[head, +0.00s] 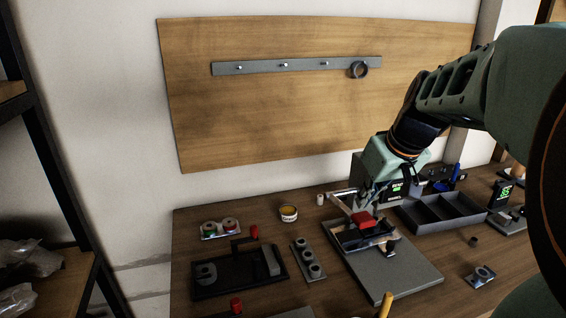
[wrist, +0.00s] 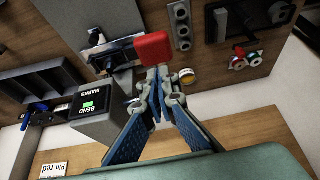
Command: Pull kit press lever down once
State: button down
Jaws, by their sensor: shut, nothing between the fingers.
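The kit press stands on a grey base plate (head: 385,270) at the right of the bench. Its lever (head: 341,204) ends in a red handle (head: 363,219). The red handle also shows in the wrist view (wrist: 152,48), beside the dark press body (wrist: 110,57). My gripper (head: 365,203) points down just above the red handle. In the wrist view my gripper (wrist: 159,74) has its blue-padded fingers together at the tips, with nothing between them. The tips appear at the handle's edge; I cannot tell whether they touch it.
A grey divided tray (head: 440,212) lies right of the press, and a box with a green display (wrist: 88,104) stands behind it. A black fixture tray (head: 240,272) and a strip with round holders (head: 308,260) lie to the left. A wooden board (head: 300,110) hangs on the wall.

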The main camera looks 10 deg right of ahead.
aim_at(368, 223)
jog(key=shift+s+f+b, duration=0.25)
jog(key=shift+f+b, duration=0.55)
jog(key=shift+f, duration=0.15)
jog(key=shift+r, duration=0.1)
jog(key=f+b, duration=0.2)
jog(key=f, duration=0.1)
jog(key=f+b, duration=0.2)
jog(key=shift+s+d, duration=0.1)
jog(key=shift+s, duration=0.25)
jog(key=shift+s+f, duration=0.15)
jog(key=shift+f, duration=0.05)
